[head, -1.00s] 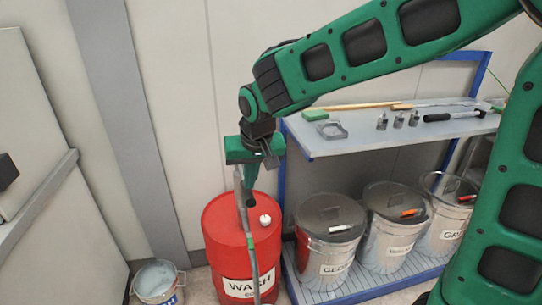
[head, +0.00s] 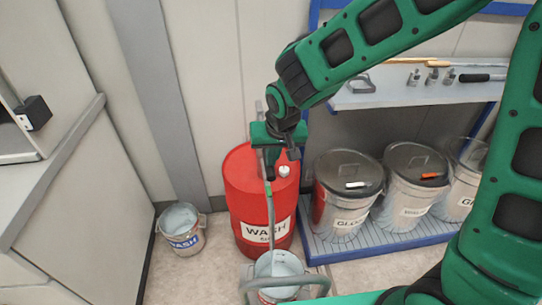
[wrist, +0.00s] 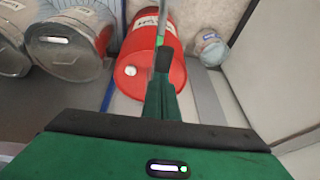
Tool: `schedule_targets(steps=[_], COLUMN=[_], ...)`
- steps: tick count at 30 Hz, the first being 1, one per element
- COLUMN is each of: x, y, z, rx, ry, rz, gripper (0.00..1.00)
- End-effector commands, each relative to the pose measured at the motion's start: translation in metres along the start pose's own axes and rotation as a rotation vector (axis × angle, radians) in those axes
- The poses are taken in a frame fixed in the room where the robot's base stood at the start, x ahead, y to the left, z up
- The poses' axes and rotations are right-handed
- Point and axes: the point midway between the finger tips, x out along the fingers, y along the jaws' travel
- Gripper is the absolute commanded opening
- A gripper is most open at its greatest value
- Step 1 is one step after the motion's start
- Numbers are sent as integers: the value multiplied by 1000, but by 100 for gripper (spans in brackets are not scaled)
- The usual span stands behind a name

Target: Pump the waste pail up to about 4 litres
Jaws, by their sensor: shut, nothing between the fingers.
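A red drum labelled WASH (head: 245,205) stands on the floor; it also shows in the wrist view (wrist: 178,68). A grey pump pipe with a hose (head: 271,222) rises by its top and runs down in front of the drum. A pail (head: 278,268) stands at the bottom of the head view where the hose ends; its label is not readable, so I cannot confirm it is the waste pail. My gripper (head: 269,177) points down over the drum top beside the pipe, fingers together and empty. In the wrist view the fingers (wrist: 162,104) overlap the hose line. The pump lever is not clear.
A second pail labelled WASH (head: 181,230) stands left of the drum. Several lidded metal bins (head: 345,190) stand on a blue rack at right, below a shelf (head: 415,95) with tools. A grey bar (head: 262,284) crosses the front pail. Floor between the pails is clear.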

Motion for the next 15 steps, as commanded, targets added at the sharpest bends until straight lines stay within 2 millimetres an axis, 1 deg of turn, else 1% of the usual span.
schedule_targets(steps=[1,8,11,14,15], x=[8,12,7,-5,-13], y=[1,2,2,2,3], z=[14,11,9,5,3], rx=[-8,-8,-8,-8,-7], ry=[-36,-43,-40,-33,-26], rz=[5,4,3,1,1], gripper=[0,0,0,0,0])
